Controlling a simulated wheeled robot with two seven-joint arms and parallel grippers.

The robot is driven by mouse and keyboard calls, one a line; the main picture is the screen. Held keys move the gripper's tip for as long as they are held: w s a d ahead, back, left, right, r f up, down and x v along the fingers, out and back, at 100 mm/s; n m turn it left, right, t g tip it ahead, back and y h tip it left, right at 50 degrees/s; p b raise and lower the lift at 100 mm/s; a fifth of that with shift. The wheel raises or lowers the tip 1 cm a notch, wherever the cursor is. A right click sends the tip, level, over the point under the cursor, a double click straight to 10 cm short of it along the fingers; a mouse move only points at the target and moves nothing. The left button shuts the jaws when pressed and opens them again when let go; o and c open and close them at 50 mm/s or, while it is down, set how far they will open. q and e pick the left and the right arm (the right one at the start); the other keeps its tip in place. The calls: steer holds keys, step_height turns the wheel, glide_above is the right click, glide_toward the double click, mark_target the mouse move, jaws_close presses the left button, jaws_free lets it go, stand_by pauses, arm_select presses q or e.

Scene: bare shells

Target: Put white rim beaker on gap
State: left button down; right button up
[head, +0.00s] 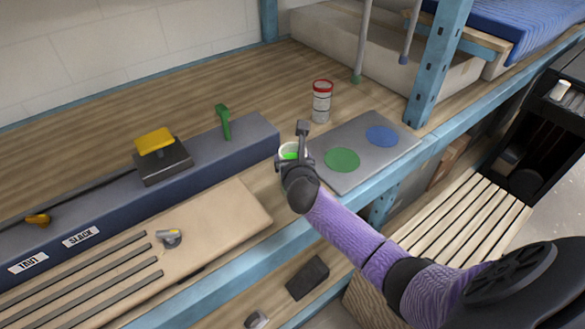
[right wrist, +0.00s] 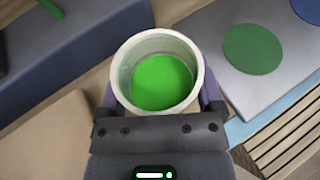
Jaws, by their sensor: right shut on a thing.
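The white rim beaker (right wrist: 124,76) is a round cup with bright green contents. It also shows in the head view (head: 286,150), partly hidden by my right gripper (head: 296,156). The gripper is shut on it, with a finger on either side in the right wrist view. The beaker looks upright, left of the grey plate (head: 355,172); I cannot tell if it touches the surface. The plate bears a green disc (head: 341,160) and a blue disc (head: 382,136). Bare wood, a possible gap, shows between plate and slate-blue block (head: 255,142). My left gripper is not in view.
A red-rimmed beaker (head: 321,104) stands behind the plate. A blue upright post (head: 437,65) rises at the right. The block carries a yellow-topped switch (head: 154,142) and a green lever (head: 223,122). A tan board (head: 215,220) lies at the front. Wood behind the block is clear.

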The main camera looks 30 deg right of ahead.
steer(key=shift+f, duration=0.4)
steer(key=o, duration=1.2)
steer(key=shift+c, duration=0.2)
arm_select(q)
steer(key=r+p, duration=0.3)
steer(key=p, duration=0.1)
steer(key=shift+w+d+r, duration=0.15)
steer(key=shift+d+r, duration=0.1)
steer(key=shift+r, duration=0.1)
arm_select(e)
steer(key=v, duration=1.2)
